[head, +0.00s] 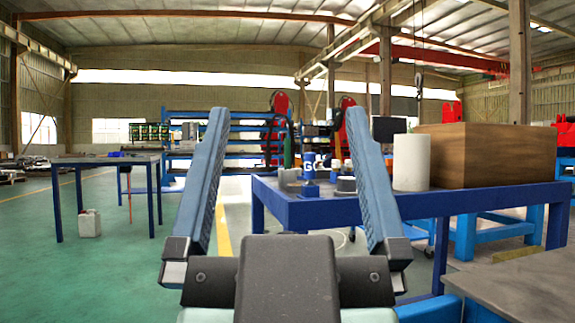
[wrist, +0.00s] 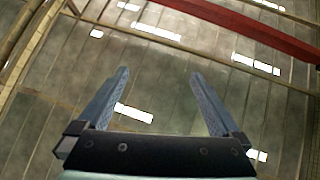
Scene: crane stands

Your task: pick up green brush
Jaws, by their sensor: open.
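My gripper (head: 287,115) is raised in front of the head camera, its two blue fingers wide apart with nothing between them. In the wrist view my gripper (wrist: 159,73) is also open and empty, pointing up at the hall roof. I cannot make out a green brush in either view. A narrow green shape (head: 289,152) shows between the fingers, far back by the blue shelving, but it is too small to identify. Small items on the left table are also too small to tell.
A blue table (head: 310,204) ahead right bears a white cylinder (head: 411,162), a wooden box (head: 492,158) and small containers. A grey-topped surface (head: 525,285) is close at lower right. A blue-legged table (head: 105,160) stands left, near a white canister (head: 89,223). Green floor lies open at left.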

